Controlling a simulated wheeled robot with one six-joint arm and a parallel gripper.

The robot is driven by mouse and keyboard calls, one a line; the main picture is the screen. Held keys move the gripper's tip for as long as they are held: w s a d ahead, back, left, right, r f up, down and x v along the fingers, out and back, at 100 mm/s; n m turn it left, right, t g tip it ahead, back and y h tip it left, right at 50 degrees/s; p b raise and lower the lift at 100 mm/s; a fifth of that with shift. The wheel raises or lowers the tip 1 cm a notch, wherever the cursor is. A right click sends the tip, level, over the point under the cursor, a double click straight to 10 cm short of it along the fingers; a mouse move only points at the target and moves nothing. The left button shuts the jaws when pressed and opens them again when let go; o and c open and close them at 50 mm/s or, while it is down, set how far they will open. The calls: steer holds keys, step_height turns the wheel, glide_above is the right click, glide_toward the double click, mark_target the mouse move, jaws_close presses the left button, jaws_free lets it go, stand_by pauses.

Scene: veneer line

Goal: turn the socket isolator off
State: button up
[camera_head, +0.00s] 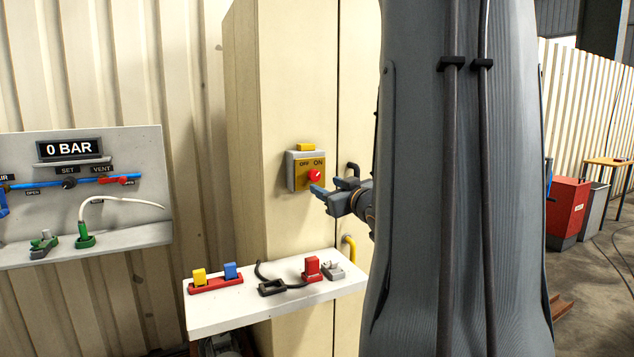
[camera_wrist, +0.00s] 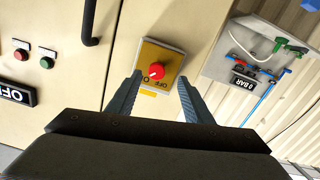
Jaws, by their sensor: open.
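The socket isolator (camera_head: 293,183) is a grey box with a yellow face and a red rotary knob (camera_head: 316,175), mounted on the cream cabinet. OFF is printed at the left of its face and ON at the right. The knob's white mark seems to point toward ON. My gripper (camera_head: 333,190) is open and empty, just right of and below the knob in the head view. In the wrist view the knob (camera_wrist: 157,71) appears between and beyond the two fingertips (camera_wrist: 158,82); I see no contact. My arm hides the right part of the cabinet.
A white shelf (camera_head: 215,318) with plugs and sockets juts out below the isolator. Black (camera_head: 353,169) and yellow (camera_head: 349,248) handles stick out on the cabinet near my gripper. A grey panel (camera_head: 120,150) reading 0 BAR stands at left.

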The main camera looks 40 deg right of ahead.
mark_target(316, 176)
steer(key=x, duration=0.2)
steer(key=p+x, duration=0.1)
steer(key=x, duration=0.2)
steer(key=r+p+x, duration=0.1)
steer(key=x, duration=0.1)
steer(key=shift+w+d, duration=0.25)
steer(key=c, duration=1.1)
